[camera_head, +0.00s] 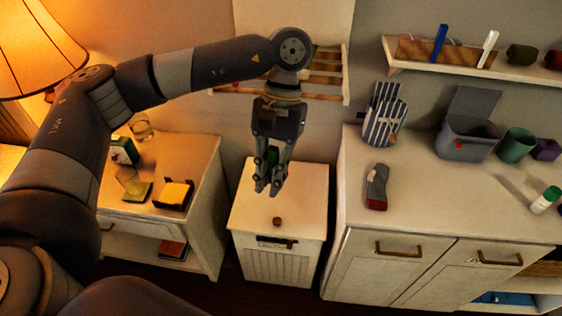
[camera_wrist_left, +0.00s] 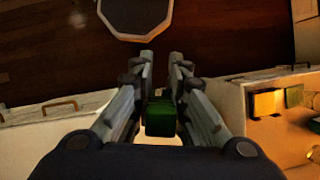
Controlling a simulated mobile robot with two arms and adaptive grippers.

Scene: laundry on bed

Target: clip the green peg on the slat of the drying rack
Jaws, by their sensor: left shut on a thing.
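My left gripper (camera_head: 270,186) hangs pointing down above the white hamper in the head view. It is shut on the green peg (camera_head: 272,156), which shows as a small dark green piece between the fingers. In the left wrist view, the green peg (camera_wrist_left: 160,118) sits between the fingers of the left gripper (camera_wrist_left: 161,58). The drying rack (camera_head: 328,78) is on the wall behind my left wrist, with several wooden slats. My left arm and wrist hide part of the rack. The peg is below the rack and apart from it. My right gripper is not in view.
The white hamper (camera_head: 252,210) has a brown lid knob (camera_head: 277,221). A nightstand (camera_head: 196,155) stands to its left and a white cabinet (camera_head: 350,215) to its right. A shelf (camera_head: 440,72) on the wall holds a blue peg (camera_head: 440,43) and a white peg (camera_head: 487,48).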

